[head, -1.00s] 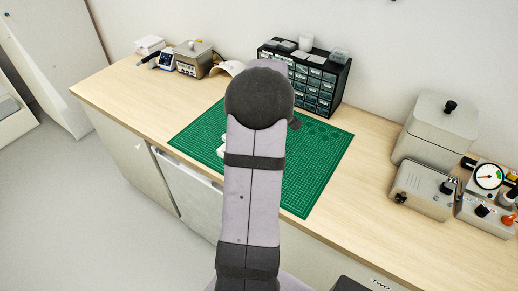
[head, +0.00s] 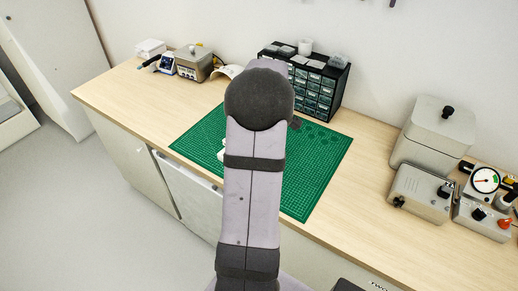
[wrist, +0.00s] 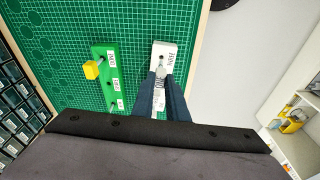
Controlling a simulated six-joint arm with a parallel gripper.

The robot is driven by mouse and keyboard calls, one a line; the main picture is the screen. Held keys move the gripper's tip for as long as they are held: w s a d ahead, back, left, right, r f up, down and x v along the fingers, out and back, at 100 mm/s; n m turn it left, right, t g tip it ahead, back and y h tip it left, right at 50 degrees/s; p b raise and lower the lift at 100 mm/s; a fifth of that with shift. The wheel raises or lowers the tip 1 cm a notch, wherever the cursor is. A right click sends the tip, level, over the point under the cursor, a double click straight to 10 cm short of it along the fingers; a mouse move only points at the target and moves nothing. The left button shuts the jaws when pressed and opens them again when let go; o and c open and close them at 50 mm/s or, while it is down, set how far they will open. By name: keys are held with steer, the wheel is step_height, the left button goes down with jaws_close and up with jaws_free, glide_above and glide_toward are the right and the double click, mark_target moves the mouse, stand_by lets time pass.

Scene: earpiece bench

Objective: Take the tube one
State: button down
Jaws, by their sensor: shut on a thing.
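In the wrist view my gripper (wrist: 160,80) has its two dark fingers shut on a small pale, translucent earpiece (wrist: 161,70). The earpiece is at the white labelled holder (wrist: 170,50), which has a dark hole near its far end. I cannot tell whether the piece is clear of the holder. The fingers hide part of the holder, and its lettering is too small to read surely. To the left lies a green holder (wrist: 104,62) with several white labels and a yellow block (wrist: 91,70) at its side. In the head view my arm hides the gripper.
A green cutting mat (head: 315,165) covers the middle of the bench. A black drawer cabinet (head: 322,85) stands behind it. Grey instrument boxes (head: 420,192) are at the right. A soldering station (head: 192,62) is at the back left. Bare wood lies around the mat.

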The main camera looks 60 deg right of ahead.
steer(key=shift+r+p, duration=1.25)
steer(key=shift+r, duration=0.65)
steer(key=shift+f, duration=0.1)
